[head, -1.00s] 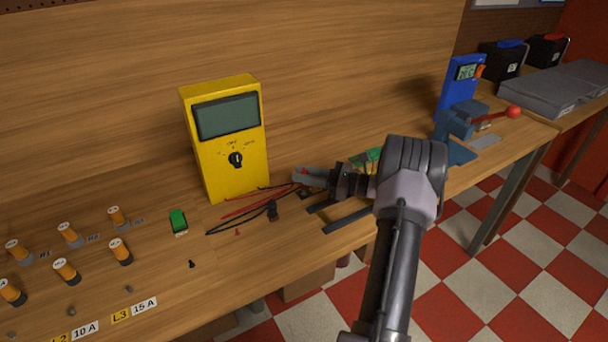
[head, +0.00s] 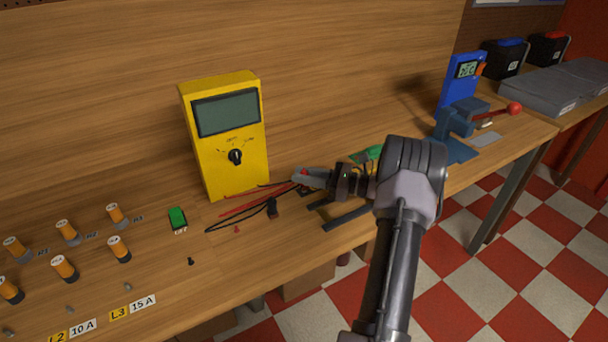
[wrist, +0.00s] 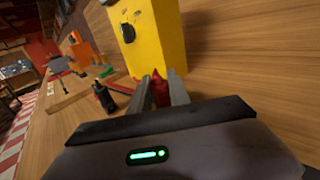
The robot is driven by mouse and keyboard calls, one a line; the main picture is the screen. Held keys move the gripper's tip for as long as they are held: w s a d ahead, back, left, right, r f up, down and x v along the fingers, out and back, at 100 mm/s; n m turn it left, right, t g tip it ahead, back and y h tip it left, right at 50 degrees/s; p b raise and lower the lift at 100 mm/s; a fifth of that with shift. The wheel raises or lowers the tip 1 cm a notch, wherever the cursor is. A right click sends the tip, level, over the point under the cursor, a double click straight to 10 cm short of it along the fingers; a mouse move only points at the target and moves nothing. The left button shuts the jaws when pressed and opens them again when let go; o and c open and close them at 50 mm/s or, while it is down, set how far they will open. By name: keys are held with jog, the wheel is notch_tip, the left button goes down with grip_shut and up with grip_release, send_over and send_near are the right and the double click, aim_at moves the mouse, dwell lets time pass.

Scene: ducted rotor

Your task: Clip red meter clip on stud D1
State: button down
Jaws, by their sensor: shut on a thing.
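My gripper (head: 300,174) is shut on the red meter clip (wrist: 159,92), which sits between the two fingers in the wrist view. In the head view the fingers point left, just right of the yellow meter (head: 225,140), and only a speck of red shows at them. The black clip (head: 272,209) lies on the bench below the fingers, and it also shows in the wrist view (wrist: 104,97). Red and black leads run over the bench by the meter. A small red piece (head: 237,229) and a small black piece (head: 191,261) stand on the bench. I cannot read a D1 label.
Several orange cylinders (head: 118,249) stand at the left, with a green switch (head: 178,218) marked OFF beside them. Dark bars (head: 347,220) lie below my gripper. A blue device (head: 463,80) and blue clamp (head: 460,130) stand at the right. The wooden wall rises behind the meter.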

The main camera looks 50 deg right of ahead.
jog(key=shift+f, duration=0.25)
jog(key=c, duration=1.1)
grip_release()
jog(key=shift+f, duration=0.1)
jog(key=shift+c, duration=0.2)
